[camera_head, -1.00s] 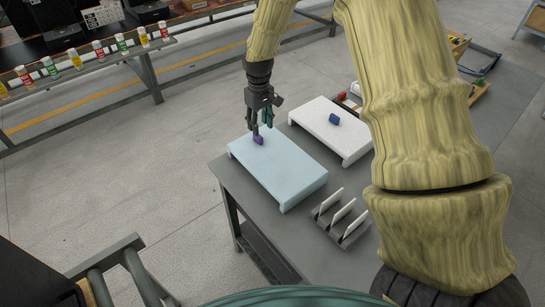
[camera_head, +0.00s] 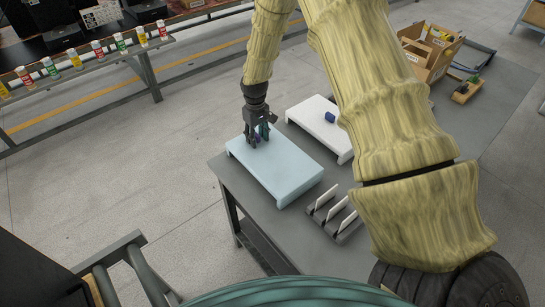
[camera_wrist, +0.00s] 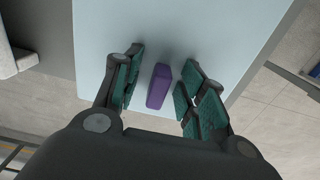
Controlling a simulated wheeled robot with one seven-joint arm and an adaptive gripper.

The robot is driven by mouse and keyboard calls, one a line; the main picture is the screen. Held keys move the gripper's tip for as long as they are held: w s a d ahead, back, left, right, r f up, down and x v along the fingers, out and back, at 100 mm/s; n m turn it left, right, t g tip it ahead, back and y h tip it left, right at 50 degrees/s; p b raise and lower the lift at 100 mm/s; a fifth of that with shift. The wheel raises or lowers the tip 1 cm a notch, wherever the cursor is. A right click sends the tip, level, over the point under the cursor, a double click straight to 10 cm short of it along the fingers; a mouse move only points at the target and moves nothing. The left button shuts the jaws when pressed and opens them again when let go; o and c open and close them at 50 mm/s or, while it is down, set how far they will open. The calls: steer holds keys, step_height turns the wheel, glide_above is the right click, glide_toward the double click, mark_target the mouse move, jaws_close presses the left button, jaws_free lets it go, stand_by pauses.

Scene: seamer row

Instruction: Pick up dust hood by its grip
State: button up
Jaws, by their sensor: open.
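A light blue, low, bench-shaped cover (camera_head: 285,170) stands on the grey table; I take it for the dust hood. Its top also fills much of the wrist view (camera_wrist: 225,25). A purple block-like grip (camera_wrist: 160,86) rises from that top near one edge. My gripper (camera_head: 258,141) is open and points down at the cover's far left end. In the wrist view its green-padded fingers (camera_wrist: 162,62) stand on both sides of the purple grip, with a gap on each side. In the head view the fingers mostly hide the grip.
A similar white cover (camera_head: 337,141) with a blue grip (camera_head: 330,117) stands just behind. A rack (camera_head: 345,232) with upright white plates is at the front right. Wooden boxes (camera_head: 428,55) stand at the back right. Bare grey table (camera_head: 290,225) lies before the blue cover.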

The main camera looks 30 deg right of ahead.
steer(key=shift+s+r, duration=0.1)
steer(key=c, duration=0.5)
jaws_close()
